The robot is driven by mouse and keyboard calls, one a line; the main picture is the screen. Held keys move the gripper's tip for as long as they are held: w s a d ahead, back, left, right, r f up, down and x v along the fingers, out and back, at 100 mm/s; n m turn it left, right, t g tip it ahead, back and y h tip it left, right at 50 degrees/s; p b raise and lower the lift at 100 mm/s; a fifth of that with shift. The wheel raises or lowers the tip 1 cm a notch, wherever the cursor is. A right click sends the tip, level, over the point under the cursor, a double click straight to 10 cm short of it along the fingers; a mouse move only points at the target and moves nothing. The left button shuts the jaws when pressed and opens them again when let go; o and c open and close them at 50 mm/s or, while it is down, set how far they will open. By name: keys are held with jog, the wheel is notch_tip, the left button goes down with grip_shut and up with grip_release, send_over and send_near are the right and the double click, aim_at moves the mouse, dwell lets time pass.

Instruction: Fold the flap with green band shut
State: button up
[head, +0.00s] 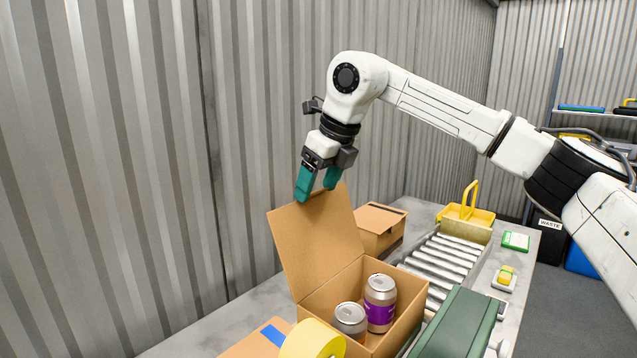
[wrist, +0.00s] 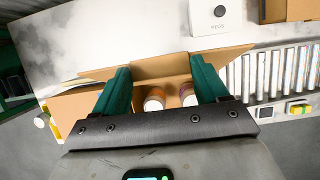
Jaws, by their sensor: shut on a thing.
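An open cardboard box (head: 345,291) stands on the bench with two cans inside, one with a purple band (head: 380,305) and one silver (head: 349,318). One flap (head: 312,238) stands up at the box's back left, tilted outward; no green band shows on its visible face. My gripper (head: 319,188) points down at that flap's top edge and is shut on it, with green fingers at the edge. In the wrist view, cardboard (wrist: 160,69) and the cans (wrist: 154,101) show between the fingers (wrist: 163,86).
A cardboard piece with a blue band (head: 273,334) and a yellow roll (head: 312,341) lie at the front. Behind are a smaller closed carton (head: 380,226), rollers (head: 443,258) and a yellow basket (head: 467,213). A corrugated wall rises at left.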

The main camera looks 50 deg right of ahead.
jog(key=shift+s, duration=0.1)
jog(key=s+f+t+b, duration=0.3)
jog(key=s+t+b, duration=0.5)
jog(key=s+b, duration=1.05)
jog(key=s+f+t+b, duration=0.2)
jog(key=f+b, duration=0.4)
jog(key=b, duration=0.6)
jog(key=s+f+t+b, duration=0.2)
jog(key=f+t+b, duration=0.2)
jog(key=b, duration=0.8)
jog(key=shift+s+d+f+t, duration=0.25)
jog(key=shift+d+f+t, duration=0.15)
jog(key=shift+f, duration=0.65)
jog(key=o, duration=1.5)
